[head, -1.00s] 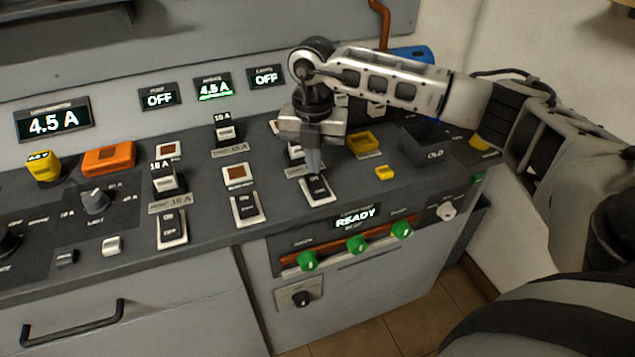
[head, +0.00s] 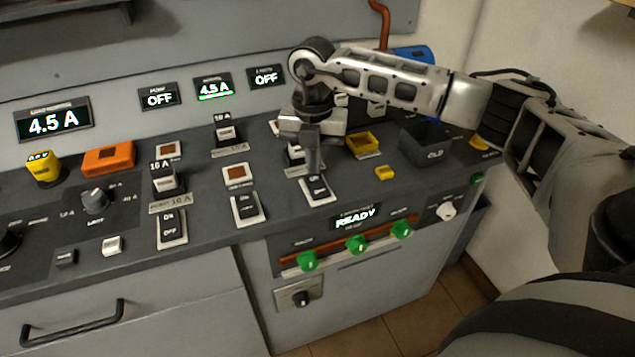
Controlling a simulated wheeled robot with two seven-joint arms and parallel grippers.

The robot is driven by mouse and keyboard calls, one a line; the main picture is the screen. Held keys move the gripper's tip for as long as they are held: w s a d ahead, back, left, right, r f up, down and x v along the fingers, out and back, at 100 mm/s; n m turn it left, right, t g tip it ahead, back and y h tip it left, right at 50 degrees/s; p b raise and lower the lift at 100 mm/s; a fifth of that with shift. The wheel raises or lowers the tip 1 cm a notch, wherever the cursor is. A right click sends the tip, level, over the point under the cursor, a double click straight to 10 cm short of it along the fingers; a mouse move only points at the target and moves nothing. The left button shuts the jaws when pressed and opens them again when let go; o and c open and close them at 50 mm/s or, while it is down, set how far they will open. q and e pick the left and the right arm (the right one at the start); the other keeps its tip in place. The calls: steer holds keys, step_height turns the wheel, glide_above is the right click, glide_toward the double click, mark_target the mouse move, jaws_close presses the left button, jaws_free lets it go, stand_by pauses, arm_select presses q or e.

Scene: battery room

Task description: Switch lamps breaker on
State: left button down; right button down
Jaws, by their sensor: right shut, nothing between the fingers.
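The lamps display (head: 266,77) on the back panel reads OFF. A rocker switch (head: 318,191) in a pale frame sits at the front of the console, in the rightmost switch column. My right gripper (head: 313,172) points down with its fingers shut and empty. Its tips are at the far end of this rocker; I cannot tell whether they touch it. The gripper hides part of the breaker (head: 296,155) behind the rocker and its label. My left gripper is not in view.
Other rockers (head: 247,207) (head: 171,229) stand to the left. Displays read 4.5 A (head: 214,87) and OFF (head: 159,96). A yellow tray (head: 362,143), a small yellow block (head: 384,172) and a dark bin (head: 426,143) stand to the right. Green knobs (head: 356,243) line the front below a READY display.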

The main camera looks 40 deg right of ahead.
mark_target(313, 178)
steer(key=shift+f, duration=0.35)
steer(key=shift+f+b, duration=0.65)
steer(key=shift+f, duration=0.05)
stand_by(0.4)
steer(key=shift+r, duration=0.25)
steer(key=shift+r+p, duration=2.7)
steer(key=shift+r, duration=0.7)
steer(key=shift+a+f, duration=0.1)
